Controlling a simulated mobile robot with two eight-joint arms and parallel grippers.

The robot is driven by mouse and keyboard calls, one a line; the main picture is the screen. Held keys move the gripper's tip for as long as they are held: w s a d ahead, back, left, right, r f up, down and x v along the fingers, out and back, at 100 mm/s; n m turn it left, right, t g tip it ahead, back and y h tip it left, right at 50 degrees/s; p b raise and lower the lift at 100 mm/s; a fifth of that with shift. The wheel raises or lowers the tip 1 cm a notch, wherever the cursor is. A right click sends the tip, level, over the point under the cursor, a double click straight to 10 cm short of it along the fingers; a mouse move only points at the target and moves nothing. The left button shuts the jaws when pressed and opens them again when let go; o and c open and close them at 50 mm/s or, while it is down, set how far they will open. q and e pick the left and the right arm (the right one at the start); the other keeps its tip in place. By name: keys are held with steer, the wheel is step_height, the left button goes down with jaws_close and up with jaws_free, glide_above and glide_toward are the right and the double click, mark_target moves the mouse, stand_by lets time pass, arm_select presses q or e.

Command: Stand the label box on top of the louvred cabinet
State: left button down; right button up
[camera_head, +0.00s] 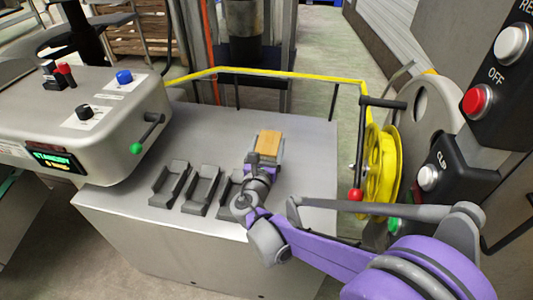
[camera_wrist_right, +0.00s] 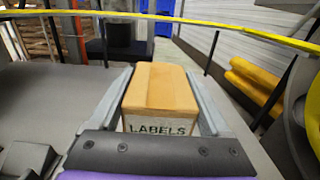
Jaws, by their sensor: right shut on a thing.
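The label box (camera_head: 269,141) has an orange-brown top. In the right wrist view the label box (camera_wrist_right: 160,88) shows a pale front marked LABELS. My right gripper (camera_head: 268,154) is shut on it, with one finger along each side. The box is over the far part of a grey flat-topped cabinet (camera_head: 312,140); whether it touches the top, I cannot tell. No louvres show on this cabinet's visible faces, so I cannot confirm that it is the louvred one. My left gripper is not in view.
Several dark open holders (camera_head: 203,188) stand on the grey top, left of my right arm. A yellow rail (camera_head: 280,74) runs behind it. A yellow wheel (camera_head: 383,165) and a red-knobbed lever (camera_head: 356,194) stand at right. A control housing (camera_head: 75,120) stands at left.

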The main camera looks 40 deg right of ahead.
steer(key=shift+f+b, duration=0.35)
steer(key=shift+f, duration=1)
steer(key=shift+f, duration=0.1)
steer(key=o, duration=1.6)
steer(key=shift+c, duration=0.2)
steer(key=shift+s+a, duration=0.1)
steer(key=shift+a, duration=0.1)
steer(key=p+v, duration=0.1)
steer(key=v, duration=1)
steer(key=shift+s+a, duration=0.2)
steer(key=shift+a, duration=0.05)
